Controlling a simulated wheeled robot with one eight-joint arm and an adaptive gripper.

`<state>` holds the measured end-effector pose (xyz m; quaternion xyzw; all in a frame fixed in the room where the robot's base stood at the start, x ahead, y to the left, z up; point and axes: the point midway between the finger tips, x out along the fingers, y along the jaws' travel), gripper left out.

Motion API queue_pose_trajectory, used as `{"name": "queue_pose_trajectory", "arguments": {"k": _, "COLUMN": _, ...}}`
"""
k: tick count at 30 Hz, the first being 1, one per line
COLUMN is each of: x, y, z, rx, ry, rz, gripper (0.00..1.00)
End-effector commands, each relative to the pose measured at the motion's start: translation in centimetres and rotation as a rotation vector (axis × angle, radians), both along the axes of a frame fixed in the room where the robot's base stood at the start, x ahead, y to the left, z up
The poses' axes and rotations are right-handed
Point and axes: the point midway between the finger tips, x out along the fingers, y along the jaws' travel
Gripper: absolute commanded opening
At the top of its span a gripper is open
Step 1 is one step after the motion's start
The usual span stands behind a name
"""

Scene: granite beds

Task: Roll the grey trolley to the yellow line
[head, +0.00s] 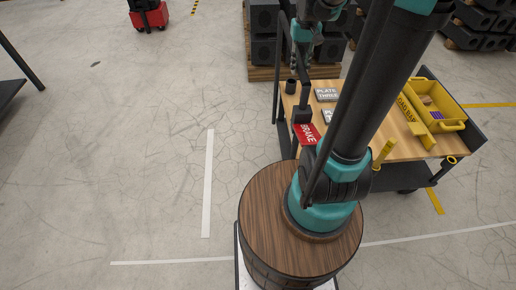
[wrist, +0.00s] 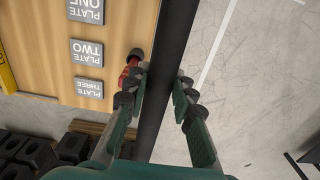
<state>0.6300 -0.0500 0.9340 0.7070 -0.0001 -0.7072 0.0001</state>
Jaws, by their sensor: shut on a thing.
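The grey trolley (head: 405,148) has a wooden top and a dark frame and stands right of my arm's base. Its dark push bar (wrist: 165,80) crosses the wrist view. My gripper (wrist: 163,76) is shut on this bar, one finger on each side. In the head view my gripper (head: 301,62) is at the trolley's left end, partly hidden by the bar.
Dark blocks on a pallet (head: 262,73) stand close behind. More blocks (head: 485,22) are at the back right. Floor at left (head: 130,150) is clear, with white lines (head: 208,185).

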Motion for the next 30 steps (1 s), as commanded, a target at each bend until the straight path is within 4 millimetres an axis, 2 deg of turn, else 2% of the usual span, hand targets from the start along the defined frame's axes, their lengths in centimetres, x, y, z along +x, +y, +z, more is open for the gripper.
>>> {"name": "queue_pose_trajectory", "arguments": {"k": 30, "x": 0.1, "y": -4.7, "z": 0.1, "rx": -0.001, "ry": -0.001, "rz": -0.002, "gripper": 0.00}}
